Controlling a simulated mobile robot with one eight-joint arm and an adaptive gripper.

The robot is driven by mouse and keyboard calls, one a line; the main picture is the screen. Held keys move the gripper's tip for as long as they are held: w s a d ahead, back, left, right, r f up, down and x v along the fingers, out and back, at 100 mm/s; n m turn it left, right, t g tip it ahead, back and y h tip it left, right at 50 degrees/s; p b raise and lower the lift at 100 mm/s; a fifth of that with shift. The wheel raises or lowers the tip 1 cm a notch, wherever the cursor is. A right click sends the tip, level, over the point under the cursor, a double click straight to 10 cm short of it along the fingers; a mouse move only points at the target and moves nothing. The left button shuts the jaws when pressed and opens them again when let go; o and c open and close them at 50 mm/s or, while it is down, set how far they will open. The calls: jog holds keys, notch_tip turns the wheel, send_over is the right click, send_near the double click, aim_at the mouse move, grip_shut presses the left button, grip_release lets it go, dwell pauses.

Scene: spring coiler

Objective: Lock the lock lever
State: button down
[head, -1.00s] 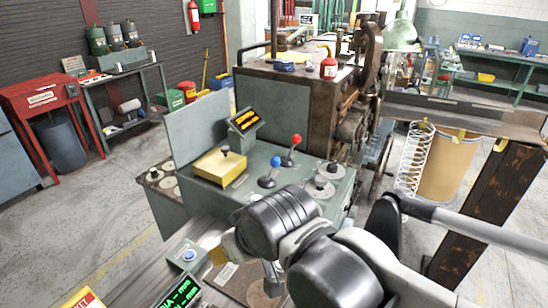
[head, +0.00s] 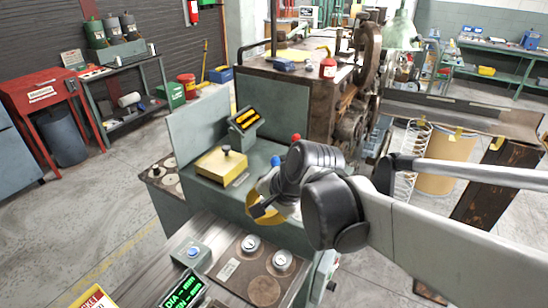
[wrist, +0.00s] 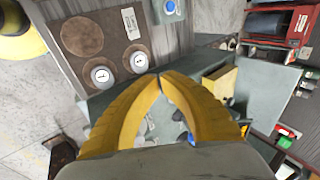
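Two ball-topped levers stand on the green console (head: 262,156). One has a red knob (head: 296,137) and one a blue knob (head: 275,160). Both are partly covered by my arm in the head view, and I cannot tell which one is the lock lever. My gripper (head: 256,212) has yellow fingers and hangs in front of the console, near the blue knob. In the wrist view the fingertips (wrist: 160,75) meet, with nothing seen between them. The area between the fingers is too cluttered to make out a lever.
A yellow block with a black knob (head: 221,163) sits on the console, left of the levers. A rusty machine (head: 295,95) stands behind.

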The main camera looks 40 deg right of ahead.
jog(key=d+r+m+t+p, duration=0.1)
jog(key=d+m+t+p, duration=0.1)
jog(key=d+m, duration=0.8)
jog(key=d+r+m+t+y+p, duration=0.1)
jog(key=d+r+m+t+p, duration=0.1)
jog(key=d+m, duration=0.7)
jog(key=shift+s+d+m+p, duration=0.35)
jog(key=shift+s+m+p, duration=0.1)
jog(key=shift+m, duration=0.05)
jog(key=shift+r, duration=0.1)
jog(key=b+x, duration=0.2)
jog(key=x, duration=0.8)
jog(key=shift+w+b, duration=0.1)
jog(key=shift+b, duration=0.25)
jog(key=shift+w+a+r, duration=0.1)
jog(key=shift+w+a, duration=0.05)
jog(key=shift+w, duration=0.45)
jog(key=shift+w+a+r, duration=0.1)
jog(key=shift+w+a, duration=0.05)
jog(key=shift+w, duration=0.45)
jog(key=shift+w+a+r, duration=0.15)
jog(key=shift+w, duration=0.55)
jog(key=shift+r, duration=0.1)
jog(key=shift+w+a+r+g+p, duration=0.1)
jog(key=shift+w+r+g+p, duration=0.15)
jog(key=shift+p, duration=0.2)
